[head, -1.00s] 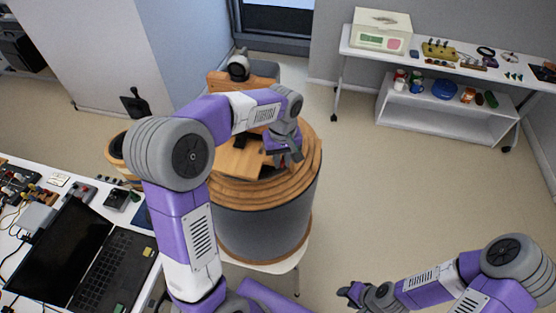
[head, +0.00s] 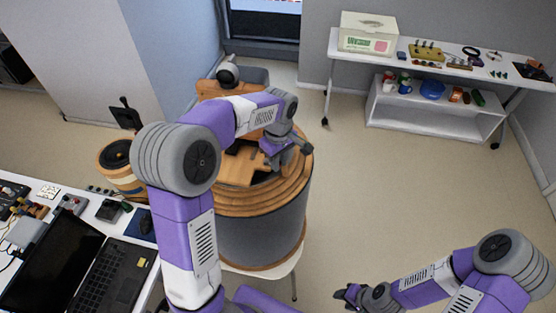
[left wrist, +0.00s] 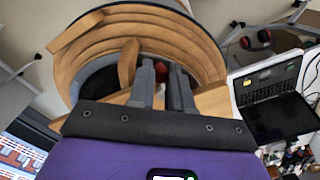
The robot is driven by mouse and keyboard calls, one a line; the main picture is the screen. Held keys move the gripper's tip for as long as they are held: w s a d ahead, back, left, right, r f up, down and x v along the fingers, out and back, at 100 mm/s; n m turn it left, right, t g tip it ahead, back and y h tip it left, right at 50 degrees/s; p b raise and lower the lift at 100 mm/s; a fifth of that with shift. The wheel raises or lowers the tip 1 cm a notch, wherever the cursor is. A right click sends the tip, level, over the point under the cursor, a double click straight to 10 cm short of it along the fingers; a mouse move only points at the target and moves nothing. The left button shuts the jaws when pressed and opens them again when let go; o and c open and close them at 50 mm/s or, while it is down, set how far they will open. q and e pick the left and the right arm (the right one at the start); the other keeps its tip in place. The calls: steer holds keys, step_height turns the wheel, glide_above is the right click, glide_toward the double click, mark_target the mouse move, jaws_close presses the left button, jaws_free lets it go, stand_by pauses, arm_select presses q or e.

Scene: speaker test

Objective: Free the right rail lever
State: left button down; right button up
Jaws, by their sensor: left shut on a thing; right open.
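A large round speaker drum with a stepped wooden top (head: 240,201) and a dark grey side stands on a white stool. My left gripper (head: 279,162) is over the right part of its top, at the opening. In the left wrist view, my left gripper (left wrist: 160,88) reaches down into the stepped wooden ring (left wrist: 205,48). It is shut on a small red part (left wrist: 183,72), mostly hidden by the fingers. A curved wooden piece (left wrist: 128,62) stands beside the fingers. I cannot tell which rail lever this is. My right gripper (head: 348,295) is open and empty, low at the front, away from the drum.
A desk with an open laptop (head: 112,280) is at the left. A smaller wooden drum (head: 120,172) stands behind it. A white bench (head: 430,62) with a shelf and small items is at the back right. The floor (head: 375,190) between is clear.

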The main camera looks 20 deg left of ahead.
arm_select(q)
steer(key=shift+r, duration=0.1)
steer(key=c, duration=1)
jaws_free()
steer(key=shift+c, duration=0.2)
step_height(320, 180, up, 8)
steer(key=shift+f, duration=0.25)
